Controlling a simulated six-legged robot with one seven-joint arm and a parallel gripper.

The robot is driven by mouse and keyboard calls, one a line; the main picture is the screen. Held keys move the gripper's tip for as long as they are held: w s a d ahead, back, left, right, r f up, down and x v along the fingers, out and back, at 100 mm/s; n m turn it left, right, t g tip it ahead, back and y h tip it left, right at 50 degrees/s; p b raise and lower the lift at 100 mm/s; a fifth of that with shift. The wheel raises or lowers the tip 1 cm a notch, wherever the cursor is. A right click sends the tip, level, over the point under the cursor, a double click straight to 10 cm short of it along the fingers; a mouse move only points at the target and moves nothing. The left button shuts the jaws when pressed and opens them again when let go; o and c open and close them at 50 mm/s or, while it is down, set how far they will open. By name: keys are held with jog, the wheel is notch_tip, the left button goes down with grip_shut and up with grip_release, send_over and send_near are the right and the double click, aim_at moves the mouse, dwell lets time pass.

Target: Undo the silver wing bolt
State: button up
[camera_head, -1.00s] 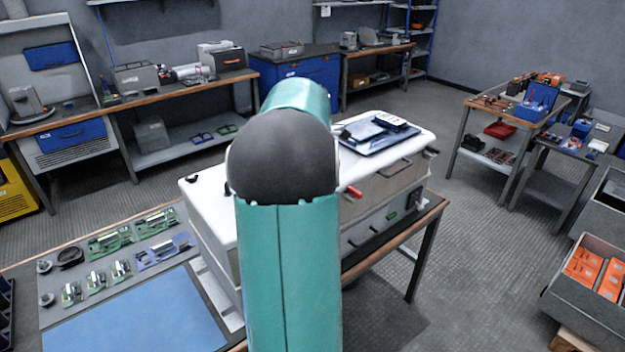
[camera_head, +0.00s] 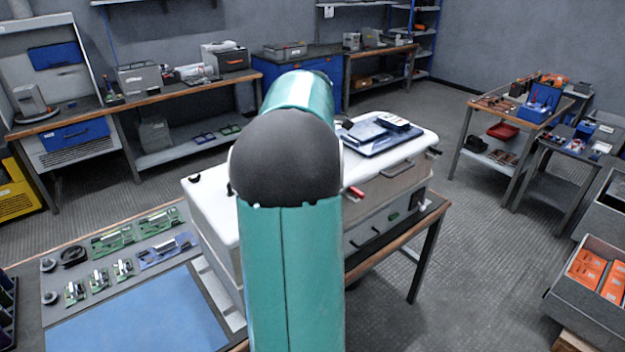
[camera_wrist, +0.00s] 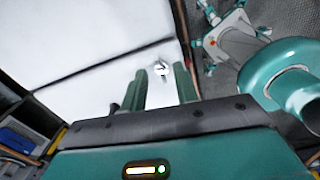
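The silver wing bolt (camera_wrist: 162,70) shows small on a white surface in the wrist view. My gripper (camera_wrist: 159,77) is open, with one green finger on each side of the bolt in the picture. I see no finger touching the bolt, and cannot tell how far the tips are above it. In the head view a white-topped cabinet (camera_head: 205,205) stands on a bench, largely behind my own arm. The bolt and my gripper are hidden there.
A dark tray (camera_head: 375,138) with devices lies on the cabinet's top, and a red handle (camera_head: 355,192) sticks out at its front. Circuit boards (camera_head: 113,238) and a blue mat (camera_head: 140,315) lie at the left.

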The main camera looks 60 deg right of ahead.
notch_tip(320, 180, up, 11)
jog(key=shift+w, duration=0.15)
jog(key=shift+f, duration=0.1)
